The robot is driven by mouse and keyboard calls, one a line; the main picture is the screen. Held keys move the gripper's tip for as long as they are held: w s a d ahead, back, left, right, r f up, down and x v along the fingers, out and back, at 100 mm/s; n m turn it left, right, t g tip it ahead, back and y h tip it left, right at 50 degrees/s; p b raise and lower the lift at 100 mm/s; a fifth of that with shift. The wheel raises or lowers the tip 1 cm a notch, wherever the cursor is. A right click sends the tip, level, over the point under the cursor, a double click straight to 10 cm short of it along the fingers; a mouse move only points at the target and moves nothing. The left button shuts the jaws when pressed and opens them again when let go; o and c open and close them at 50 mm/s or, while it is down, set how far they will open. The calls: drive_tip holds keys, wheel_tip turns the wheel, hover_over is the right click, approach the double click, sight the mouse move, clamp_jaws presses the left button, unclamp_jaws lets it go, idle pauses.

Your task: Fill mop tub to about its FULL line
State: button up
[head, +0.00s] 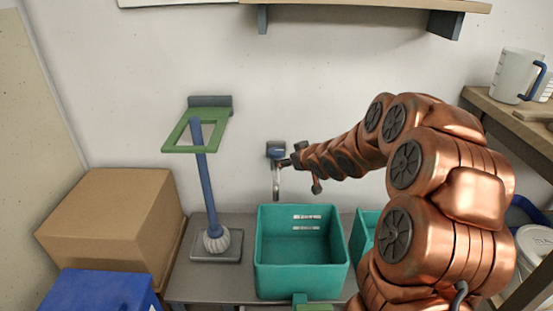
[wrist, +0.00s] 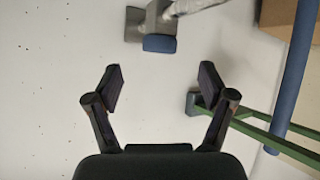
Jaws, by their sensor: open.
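The mop tub (head: 268,268) is an open teal box on the grey bench, with FULL lettering high on its inner back wall. I see no clear water surface in it. The wall tap (head: 276,150) has a blue handle and a pale spout hanging down near the tub's back left corner. I cannot tell whether water runs. My gripper (head: 291,161) is just right of the tap. In the wrist view my gripper (wrist: 160,78) is open and empty, and the tap's blue handle (wrist: 159,43) lies beyond the fingertips, apart from them.
A blue-handled mop (head: 206,185) stands left of the tub, with a green frame (head: 180,148) around its upper shaft. A cardboard box (head: 105,220) and a blue box (head: 100,292) are at left. Another teal container (head: 362,235) is right of the tub. A shelf with a jug (head: 513,75) is at right.

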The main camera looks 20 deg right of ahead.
sight(282, 154)
drive_tip(key=w+t+y, duration=0.1)
drive_tip(key=w+d+f+b, duration=0.1)
drive_tip(key=w+f+n+t+y+b, duration=0.1)
drive_tip(key=shift+w+d+f+t+y, duration=0.2)
drive_tip(key=shift+d+t+y, duration=0.1)
drive_tip(key=shift+w+d+f+n+t+y+b, duration=0.15)
drive_tip(key=shift+f+t+y+b, duration=0.1)
drive_tip(key=shift+y+b, duration=0.2)
drive_tip(key=shift+d+f+n+t+y+b, duration=0.15)
drive_tip(key=shift+t+y+b, duration=0.1)
drive_tip(key=shift+y+b, duration=0.15)
drive_tip(key=shift+s+f+n+t+y+b, duration=0.2)
drive_tip(key=shift+s+n+t+y+b, duration=0.25)
drive_tip(key=shift+y, duration=0.5)
drive_tip(key=shift+b+x, duration=1.1)
drive_tip(key=shift+x, duration=2.85)
drive_tip(key=shift+r, duration=0.1)
drive_tip(key=c, duration=1.2)
